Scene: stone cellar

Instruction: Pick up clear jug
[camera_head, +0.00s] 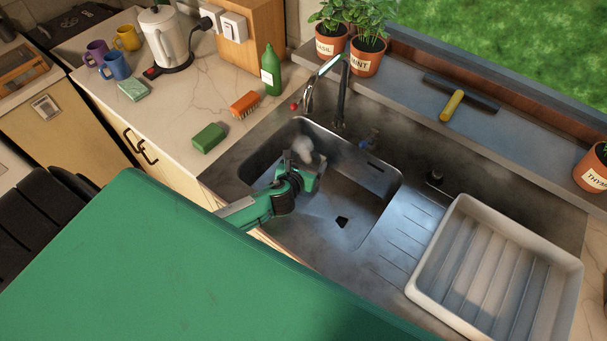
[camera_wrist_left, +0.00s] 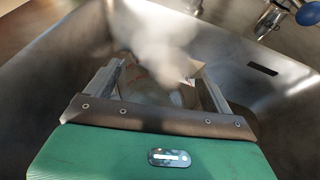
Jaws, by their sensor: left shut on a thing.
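My left gripper (camera_head: 302,168) is down inside the steel sink basin (camera_head: 345,193), near its left end. In the left wrist view its two fingers (camera_wrist_left: 160,88) are closed on a see-through, rounded thing with faint reddish marks, which looks like the clear jug (camera_wrist_left: 158,92). The jug sits between the fingers, and its lower part is hidden behind my gripper body. A white, steam-like haze covers its upper part in both views. In the head view I cannot make out its outline. My right gripper is not in view.
The basin walls stand close around my left gripper. The tap (camera_head: 340,95) rises at the back edge. A white ribbed tray (camera_head: 425,268) lies on the right. A green sponge (camera_head: 208,138), orange brush (camera_head: 245,104) and green bottle (camera_head: 270,70) stand on the left counter.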

